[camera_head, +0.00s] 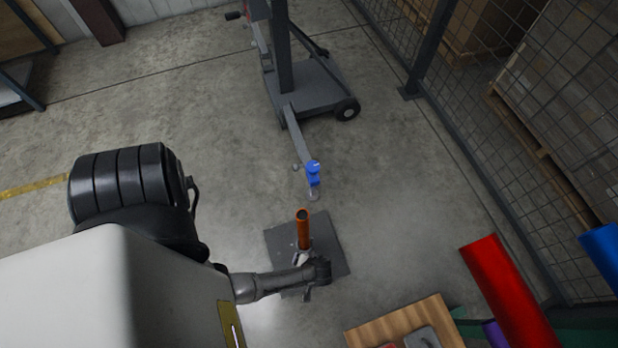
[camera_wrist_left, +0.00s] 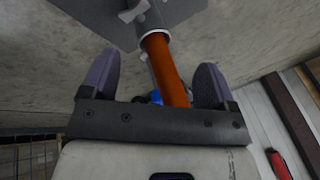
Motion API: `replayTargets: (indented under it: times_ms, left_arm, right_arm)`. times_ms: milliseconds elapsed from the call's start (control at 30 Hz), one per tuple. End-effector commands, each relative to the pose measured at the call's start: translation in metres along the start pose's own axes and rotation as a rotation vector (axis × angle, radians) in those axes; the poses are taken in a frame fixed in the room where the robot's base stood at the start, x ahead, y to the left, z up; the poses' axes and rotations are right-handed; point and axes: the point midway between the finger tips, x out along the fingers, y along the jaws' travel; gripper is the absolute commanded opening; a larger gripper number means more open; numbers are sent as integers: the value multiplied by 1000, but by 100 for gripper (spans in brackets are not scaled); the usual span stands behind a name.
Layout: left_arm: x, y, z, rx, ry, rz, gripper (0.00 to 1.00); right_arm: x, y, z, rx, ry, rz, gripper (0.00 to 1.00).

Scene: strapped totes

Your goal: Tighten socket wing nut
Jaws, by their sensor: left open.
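An orange tube (camera_head: 304,229) stands in a socket on a dark grey base plate (camera_head: 333,248) on the floor. In the left wrist view the tube (camera_wrist_left: 166,68) runs between my fingers, with the pale socket collar (camera_wrist_left: 153,37) near the top. A grey wing nut (camera_wrist_left: 133,12) shows beside the collar; in the head view I cannot make it out clearly. My left gripper (camera_head: 318,271) is beside the lower part of the tube. Its two fingers (camera_wrist_left: 155,66) are open, one on each side of the tube, with gaps. My right gripper is not in view.
A wheeled grey stand (camera_head: 311,90) with a blue-topped piece (camera_head: 313,173) on its leg is behind the tube. A wooden board (camera_head: 400,322) and a red cylinder (camera_head: 500,285) are at lower right. A mesh fence (camera_head: 490,130) runs along the right. Floor left of the stand is clear.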

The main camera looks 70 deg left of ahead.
Motion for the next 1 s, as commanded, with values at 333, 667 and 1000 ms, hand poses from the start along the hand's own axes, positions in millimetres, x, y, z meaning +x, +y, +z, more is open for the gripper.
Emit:
replayTargets:
  times_ms: [333, 667, 1000]
  left_arm:
    - [3, 12, -10, -567, 72, 96, 81]
    - [19, 14, -11, -709, 66, 105, 81]
    - [82, 19, -16, -707, 66, 103, 81]
  right_arm:
    - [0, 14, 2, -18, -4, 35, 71]
    - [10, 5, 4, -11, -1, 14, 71]
    - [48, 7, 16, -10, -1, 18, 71]
